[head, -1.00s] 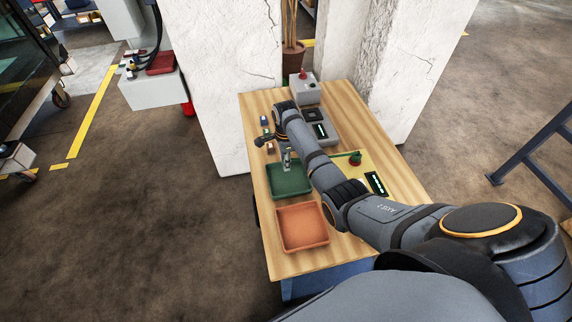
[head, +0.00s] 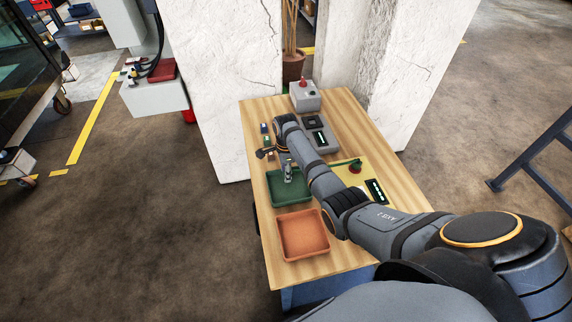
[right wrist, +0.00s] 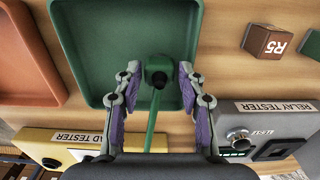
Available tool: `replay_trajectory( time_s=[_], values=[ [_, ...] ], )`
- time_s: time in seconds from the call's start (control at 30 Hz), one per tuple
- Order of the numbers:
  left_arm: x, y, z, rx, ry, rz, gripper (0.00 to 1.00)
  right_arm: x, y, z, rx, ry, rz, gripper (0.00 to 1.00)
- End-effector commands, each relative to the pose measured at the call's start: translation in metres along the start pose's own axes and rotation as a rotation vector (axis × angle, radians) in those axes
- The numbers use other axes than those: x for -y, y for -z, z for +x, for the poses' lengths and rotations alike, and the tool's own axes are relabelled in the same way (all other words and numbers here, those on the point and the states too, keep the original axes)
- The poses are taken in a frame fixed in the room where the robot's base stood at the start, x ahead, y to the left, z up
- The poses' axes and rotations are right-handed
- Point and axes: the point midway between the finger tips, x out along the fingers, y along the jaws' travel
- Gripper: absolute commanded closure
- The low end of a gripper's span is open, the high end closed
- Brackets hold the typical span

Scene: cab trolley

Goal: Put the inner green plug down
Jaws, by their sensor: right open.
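The green plug (right wrist: 155,72) shows in the right wrist view as a dark-ended green piece. Its green lead (right wrist: 152,125) runs across the rim of the green tray (right wrist: 80,50). My right gripper (right wrist: 160,82) is open, one purple-padded finger on each side of the plug, with gaps between. The plug appears to be at the tray's inner edge; whether it touches the floor is unclear. In the head view my right gripper (head: 288,172) is over the back part of the green tray (head: 290,202). The plug is too small to make out there. My left gripper is out of view.
An orange tray (head: 303,253) lies in front of the green one. The yellow load tester (head: 376,170) and grey relay tester (head: 320,138) stand to the right. A brown R5 block (right wrist: 268,41) lies beside the green tray. White pillars stand behind the table.

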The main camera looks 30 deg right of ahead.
Motion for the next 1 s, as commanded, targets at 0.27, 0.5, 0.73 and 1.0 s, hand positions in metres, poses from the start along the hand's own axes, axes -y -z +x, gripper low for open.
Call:
replay_trajectory(
  time_s=[0.27,0.5,0.73,1.0],
  values=[
    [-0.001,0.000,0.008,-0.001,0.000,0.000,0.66,0.001,0.000,-0.065,0.001,0.006,0.000,0.60],
    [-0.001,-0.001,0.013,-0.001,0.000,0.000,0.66,0.001,0.000,-0.104,0.000,0.002,0.000,0.60],
    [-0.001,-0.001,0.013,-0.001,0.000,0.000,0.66,0.000,0.000,-0.112,0.000,0.001,0.000,0.60],
    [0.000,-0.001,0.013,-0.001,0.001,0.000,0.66,0.000,0.000,-0.112,0.000,0.001,0.000,0.60]
  ],
)
